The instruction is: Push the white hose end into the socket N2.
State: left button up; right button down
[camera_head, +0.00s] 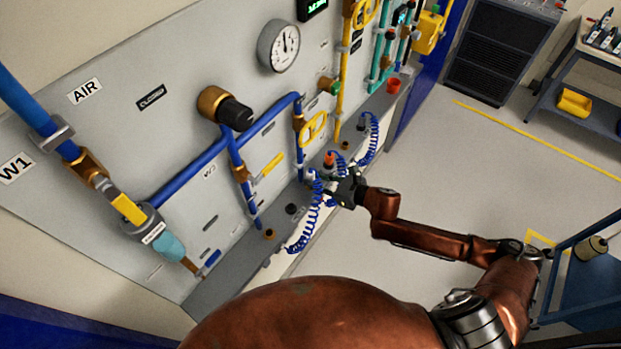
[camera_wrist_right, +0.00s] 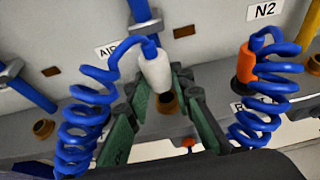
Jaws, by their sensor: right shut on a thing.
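The white hose end (camera_wrist_right: 154,70) is upright between the fingers of my right gripper (camera_wrist_right: 158,82), which is shut on it. A blue coiled hose (camera_wrist_right: 83,125) runs from its top down to the left. A brass socket (camera_wrist_right: 168,103) shows just below and behind the white end; I see a gap between them but cannot judge depth. The N2 label (camera_wrist_right: 265,12) is at upper right in the wrist view. In the head view my right gripper (camera_head: 332,190) is at the ledge, with the white end (camera_head: 311,174) small beside it. My left gripper is out of view.
An orange hose end (camera_wrist_right: 247,62) with its own blue coil stands at a dark fitting under the N2 label. The ledge (camera_head: 232,281) carries several fittings. Blue pipes (camera_head: 190,172) and a gauge (camera_head: 278,45) line the panel.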

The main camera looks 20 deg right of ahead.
jog(key=shift+r+p, duration=2.5)
jog(key=shift+r, duration=0.4)
